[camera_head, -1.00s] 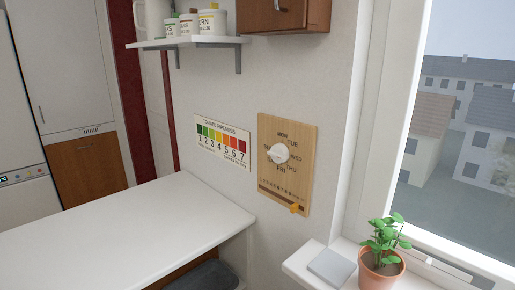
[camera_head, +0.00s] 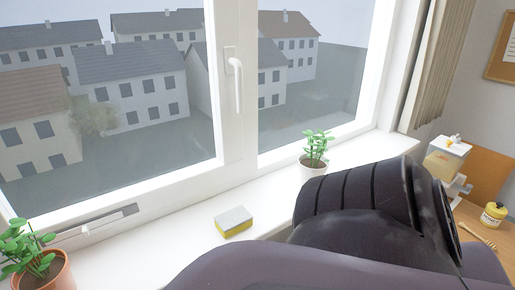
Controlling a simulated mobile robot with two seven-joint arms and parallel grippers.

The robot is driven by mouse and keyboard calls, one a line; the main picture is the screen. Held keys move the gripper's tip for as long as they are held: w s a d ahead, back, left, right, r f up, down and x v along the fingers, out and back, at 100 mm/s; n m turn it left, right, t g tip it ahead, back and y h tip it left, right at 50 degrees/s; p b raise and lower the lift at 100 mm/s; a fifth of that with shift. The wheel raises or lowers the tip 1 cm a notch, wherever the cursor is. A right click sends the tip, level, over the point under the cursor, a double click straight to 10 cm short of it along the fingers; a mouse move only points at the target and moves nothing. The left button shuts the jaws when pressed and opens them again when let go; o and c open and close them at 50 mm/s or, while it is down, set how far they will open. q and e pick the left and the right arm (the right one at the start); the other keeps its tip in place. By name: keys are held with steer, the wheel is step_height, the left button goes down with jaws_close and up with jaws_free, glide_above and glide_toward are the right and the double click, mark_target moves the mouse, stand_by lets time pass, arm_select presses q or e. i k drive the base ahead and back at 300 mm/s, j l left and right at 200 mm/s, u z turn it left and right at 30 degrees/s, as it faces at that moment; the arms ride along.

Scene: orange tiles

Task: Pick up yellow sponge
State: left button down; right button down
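The yellow sponge (camera_head: 234,223) lies on the white windowsill, a little left of the picture's middle. It has a grey top layer over a yellow body. Neither of my grippers shows in the head view. A large dark part of my own arm covers the lower right and hides part of the sill there.
A plant in a terracotta pot (camera_head: 43,272) stands on the windowsill (camera_head: 172,238) at lower left. A wooden surface at right bears a yellow jar (camera_head: 493,214) and a dispenser (camera_head: 445,158).

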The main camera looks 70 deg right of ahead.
mark_target(234, 221)
steer(key=z, duration=0.45)
steer(key=j+z, duration=0.15)
steer(key=z, duration=0.3)
steer(key=i+z, duration=0.1)
steer(key=z, duration=0.35)
steer(key=j+z, duration=0.15)
steer(key=z, duration=0.75)
